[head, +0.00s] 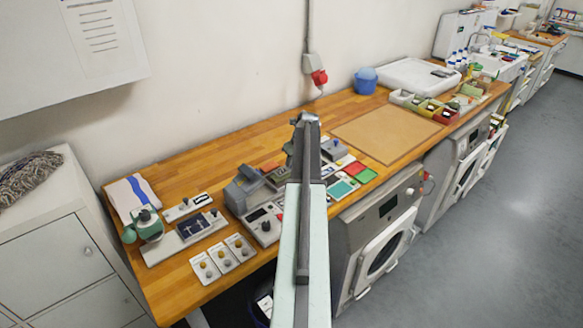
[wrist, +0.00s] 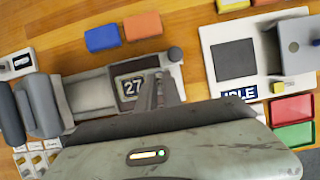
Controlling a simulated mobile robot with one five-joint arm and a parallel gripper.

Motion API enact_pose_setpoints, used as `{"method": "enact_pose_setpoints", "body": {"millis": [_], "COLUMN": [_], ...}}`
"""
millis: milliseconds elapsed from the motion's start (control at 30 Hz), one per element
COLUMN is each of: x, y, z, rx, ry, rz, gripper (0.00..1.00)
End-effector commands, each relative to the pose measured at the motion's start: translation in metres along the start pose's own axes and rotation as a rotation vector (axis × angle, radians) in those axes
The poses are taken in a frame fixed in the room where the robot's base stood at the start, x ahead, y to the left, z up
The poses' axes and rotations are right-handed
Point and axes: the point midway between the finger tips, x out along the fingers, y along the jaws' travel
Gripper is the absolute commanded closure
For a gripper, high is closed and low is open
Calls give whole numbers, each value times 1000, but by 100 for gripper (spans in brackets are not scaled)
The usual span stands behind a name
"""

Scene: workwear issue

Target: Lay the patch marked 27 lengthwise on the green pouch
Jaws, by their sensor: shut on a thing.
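The patch marked 27 (wrist: 131,88) is dark with a pale border and white digits. It shows in the wrist view just left of my gripper's fingertips. My gripper (wrist: 160,91) is shut on the patch by its right side, above a grey device. In the head view my gripper (head: 306,120) is above the bench, and I cannot make out the patch there. A flat green piece (head: 365,175) and a teal piece (head: 340,189) lie right of my arm in the head view. I cannot tell whether either is the green pouch.
The grey device (wrist: 85,94) has a thick lever end at left. A panel reading IDLE (wrist: 239,95) is at right, beside a red tray (wrist: 292,108) and a green tray (wrist: 294,135). Blue (wrist: 102,38) and orange (wrist: 142,25) blocks lie behind. A tan board (head: 386,133) looks clear.

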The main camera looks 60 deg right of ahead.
Motion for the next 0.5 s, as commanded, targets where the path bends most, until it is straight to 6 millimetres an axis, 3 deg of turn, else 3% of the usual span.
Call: {"method": "enact_pose_setpoints", "body": {"millis": [33, 67, 433, 500], "x": [16, 18, 18, 16], "y": [0, 0, 1, 1], "z": [-7, -8, -7, -6], "rx": [0, 0, -1, -1], "ry": [0, 0, 0, 0], "rz": [0, 0, 0, 0], "gripper": [100, 100, 100, 74]}}
